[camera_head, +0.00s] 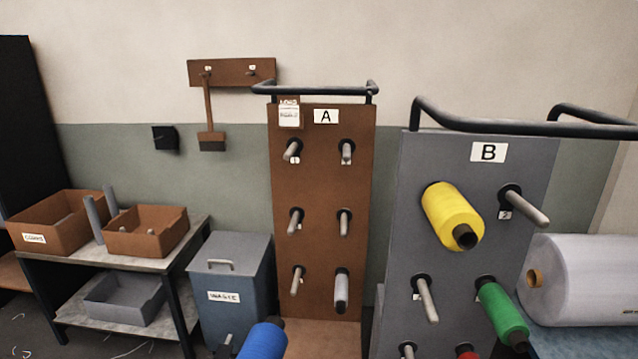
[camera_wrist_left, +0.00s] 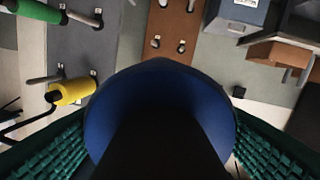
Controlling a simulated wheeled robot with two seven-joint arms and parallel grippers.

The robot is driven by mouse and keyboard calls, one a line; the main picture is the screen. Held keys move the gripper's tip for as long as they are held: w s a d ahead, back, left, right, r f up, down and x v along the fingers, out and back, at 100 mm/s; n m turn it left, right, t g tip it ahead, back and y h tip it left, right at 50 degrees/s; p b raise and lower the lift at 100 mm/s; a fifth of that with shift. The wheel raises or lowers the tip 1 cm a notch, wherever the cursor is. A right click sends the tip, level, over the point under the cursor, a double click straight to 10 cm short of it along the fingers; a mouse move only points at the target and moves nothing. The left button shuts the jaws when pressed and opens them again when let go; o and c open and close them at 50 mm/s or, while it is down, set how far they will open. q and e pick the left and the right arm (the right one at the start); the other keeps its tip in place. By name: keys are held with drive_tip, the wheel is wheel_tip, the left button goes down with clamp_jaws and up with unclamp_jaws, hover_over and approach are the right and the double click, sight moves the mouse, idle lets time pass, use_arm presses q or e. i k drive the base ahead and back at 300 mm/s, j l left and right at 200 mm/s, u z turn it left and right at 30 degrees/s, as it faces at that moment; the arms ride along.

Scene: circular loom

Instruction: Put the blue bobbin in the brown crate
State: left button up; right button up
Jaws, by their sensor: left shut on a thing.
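The blue bobbin (camera_head: 262,342) shows at the bottom edge of the head view, in front of the waste bin, with its lower part cut off. In the left wrist view the blue bobbin (camera_wrist_left: 160,78) fills the middle, its dark core end toward the camera. My left gripper (camera_wrist_left: 160,140) is shut on it, with a green ridged finger pad at each side. One brown crate (camera_head: 42,240), with a label, stands on the left table. A smaller brown crate (camera_head: 140,245) stands to its right. My right gripper is not in view.
A waste bin (camera_head: 232,270) stands right of the table. Brown rack A (camera_head: 318,190) and grey rack B (camera_head: 455,190) have protruding pegs. Rack B carries a yellow bobbin (camera_head: 452,213) and a green bobbin (camera_head: 503,313). A grey tray (camera_head: 125,303) is on the lower shelf.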

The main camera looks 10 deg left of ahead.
sight(158, 233)
drive_tip(key=i+j, duration=0.2)
drive_tip(key=i+j+z, duration=0.1)
drive_tip(key=j, duration=0.35)
drive_tip(key=i+j, duration=0.25)
drive_tip(key=i+j+z, duration=0.1)
drive_tip(key=j, duration=0.3)
drive_tip(key=i+j, duration=0.25)
drive_tip(key=i+j+z, duration=0.1)
drive_tip(key=j, duration=0.35)
drive_tip(key=i+j, duration=0.2)
drive_tip(key=j, duration=0.2)
drive_tip(key=i+j+z, duration=0.1)
drive_tip(key=j, duration=0.25)
